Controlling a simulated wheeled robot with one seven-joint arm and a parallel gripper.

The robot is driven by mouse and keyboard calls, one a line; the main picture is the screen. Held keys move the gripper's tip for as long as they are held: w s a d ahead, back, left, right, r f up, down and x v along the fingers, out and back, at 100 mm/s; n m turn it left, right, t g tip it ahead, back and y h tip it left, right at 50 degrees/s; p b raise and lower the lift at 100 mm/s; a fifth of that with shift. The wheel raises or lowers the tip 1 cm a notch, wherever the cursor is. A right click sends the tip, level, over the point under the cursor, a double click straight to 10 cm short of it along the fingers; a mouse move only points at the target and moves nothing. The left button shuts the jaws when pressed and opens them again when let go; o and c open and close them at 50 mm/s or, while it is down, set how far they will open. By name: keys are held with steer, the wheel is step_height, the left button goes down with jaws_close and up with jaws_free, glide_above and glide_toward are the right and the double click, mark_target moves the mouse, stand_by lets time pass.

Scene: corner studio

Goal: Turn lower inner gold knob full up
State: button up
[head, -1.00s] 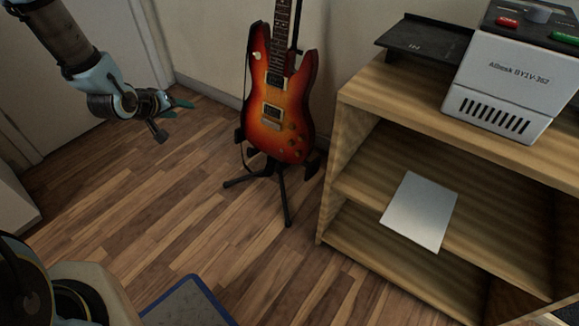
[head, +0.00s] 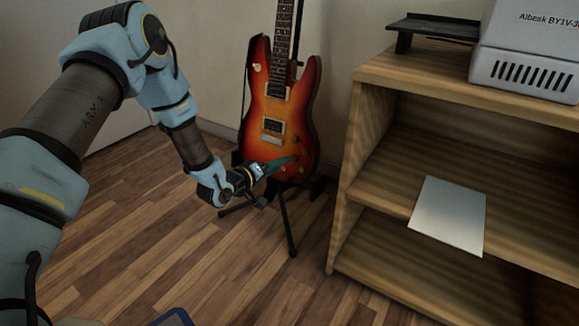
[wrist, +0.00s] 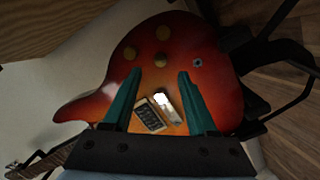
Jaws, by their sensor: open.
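The sunburst electric guitar (head: 280,92) stands upright on its stand. Its lower body fills much of the wrist view (wrist: 192,40). I cannot tell for sure which is the lower inner one. My gripper (head: 290,163) is in front of the guitar's lower body and hides part of it in the head view. In the wrist view its teal fingers (wrist: 158,75) are spread, with nothing between them. The right knob appears just beyond the gap, apart from the fingers.
A wooden shelf (head: 345,165) stands right of the guitar, with a white sheet (head: 450,212) on its middle board. A black tray (head: 433,27) and a grey-white device (head: 525,72) are on top. The guitar stand's leg (head: 287,225) reaches forward onto the floor.

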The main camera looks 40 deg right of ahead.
mark_target(293, 159)
steer(key=b+x, duration=0.1)
steer(key=x, duration=0.4)
steer(key=shift+w+d+f+b, duration=0.1)
steer(key=shift+d+f+b, duration=0.05)
steer(key=shift+d+b, duration=0.2)
jaws_close()
